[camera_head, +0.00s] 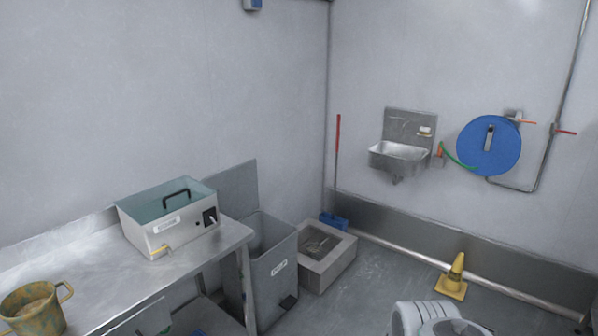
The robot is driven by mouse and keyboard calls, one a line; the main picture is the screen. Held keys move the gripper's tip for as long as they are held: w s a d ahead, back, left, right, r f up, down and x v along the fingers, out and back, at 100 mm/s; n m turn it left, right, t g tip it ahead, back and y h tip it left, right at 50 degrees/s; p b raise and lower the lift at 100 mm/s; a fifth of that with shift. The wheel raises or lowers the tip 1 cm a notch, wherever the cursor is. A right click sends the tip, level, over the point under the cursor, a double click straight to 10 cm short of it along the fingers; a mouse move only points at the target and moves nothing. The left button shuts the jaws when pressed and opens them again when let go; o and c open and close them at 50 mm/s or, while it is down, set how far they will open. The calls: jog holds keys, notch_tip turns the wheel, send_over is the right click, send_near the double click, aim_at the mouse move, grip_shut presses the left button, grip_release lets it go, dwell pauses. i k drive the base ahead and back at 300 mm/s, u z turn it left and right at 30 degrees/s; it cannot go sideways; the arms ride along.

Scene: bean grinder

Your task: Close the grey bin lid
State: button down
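The grey bin (270,283) stands on the floor just right of the metal table. A label is on its front and a dark pedal is at its foot. Its lid (234,188) is open, standing upright against the wall behind the bin. The table and the box on it hide part of the lid and the bin's left side. The bin's open top shows a dark inside; its contents cannot be made out. My gripper is not in view; only white rounded parts, which look like my arm, show at the bottom right, apart from the bin.
A metal table (90,270) at left holds a steel box with a handle (175,225) and a mottled bucket (32,308). A square concrete basin (325,262) stands right of the bin. A yellow cone (455,277) stands farther right. The floor (365,290) between is clear.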

aim_at(237, 188)
jog(key=z, duration=0.45)
jog(key=i, duration=1.95)
jog(key=u, duration=0.3)
jog(key=i, duration=0.95)
jog(key=u, duration=1.25)
jog(key=i, duration=0.9)
jog(key=u, duration=0.7)
